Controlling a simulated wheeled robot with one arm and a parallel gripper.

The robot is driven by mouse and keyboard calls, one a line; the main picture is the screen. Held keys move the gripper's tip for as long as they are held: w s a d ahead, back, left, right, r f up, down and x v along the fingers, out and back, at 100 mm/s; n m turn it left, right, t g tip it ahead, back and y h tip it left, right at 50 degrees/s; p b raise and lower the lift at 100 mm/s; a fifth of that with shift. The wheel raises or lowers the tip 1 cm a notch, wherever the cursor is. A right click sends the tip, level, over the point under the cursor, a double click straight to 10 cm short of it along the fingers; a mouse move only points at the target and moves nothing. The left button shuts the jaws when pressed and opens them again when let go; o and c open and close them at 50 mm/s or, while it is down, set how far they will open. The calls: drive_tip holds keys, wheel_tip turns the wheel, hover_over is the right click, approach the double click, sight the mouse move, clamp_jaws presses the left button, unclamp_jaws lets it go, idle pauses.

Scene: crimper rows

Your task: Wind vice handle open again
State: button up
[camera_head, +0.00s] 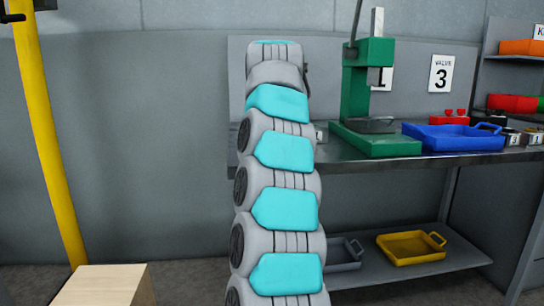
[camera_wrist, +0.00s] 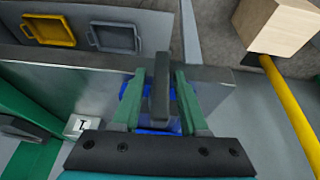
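A dark grey bar, seemingly the vice handle (camera_wrist: 159,92), stands between the two green fingers of my gripper (camera_wrist: 161,78) in the wrist view. The fingers are apart, with a gap visible on each side of the bar, so they appear open around it. A blue body, seemingly the vice (camera_wrist: 157,131), shows below and behind the bar at the bench edge. Most of it is hidden by my fingers and palm. In the head view my arm hides the vice, the handle and my gripper.
The bench (camera_head: 440,155) carries a green press (camera_head: 362,95) and a blue tray (camera_head: 455,138). A white block marked T (camera_wrist: 81,126) sits near my gripper. A yellow tray (camera_head: 412,247) is on the lower shelf. A yellow post (camera_head: 48,130) and wooden block (camera_head: 100,287) stand left.

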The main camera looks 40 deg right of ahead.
clamp_jaws()
drive_tip(key=shift+f, duration=0.1)
idle(0.5)
drive_tip(key=g+h, duration=0.1)
drive_tip(key=h, duration=0.1)
drive_tip(key=n+g+h, duration=0.1)
drive_tip(key=h, duration=0.1)
drive_tip(key=shift+s+d+g+h, duration=0.1)
drive_tip(key=shift+d+g+h, duration=0.05)
drive_tip(key=shift+g+h, duration=0.2)
drive_tip(key=shift+d+r+n+g+h, duration=0.15)
drive_tip(key=shift+n+g+h, duration=0.5)
drive_tip(key=shift+h, duration=0.9)
drive_tip(key=shift+o, duration=0.8)
unclamp_jaws()
drive_tip(key=shift+r, duration=0.1)
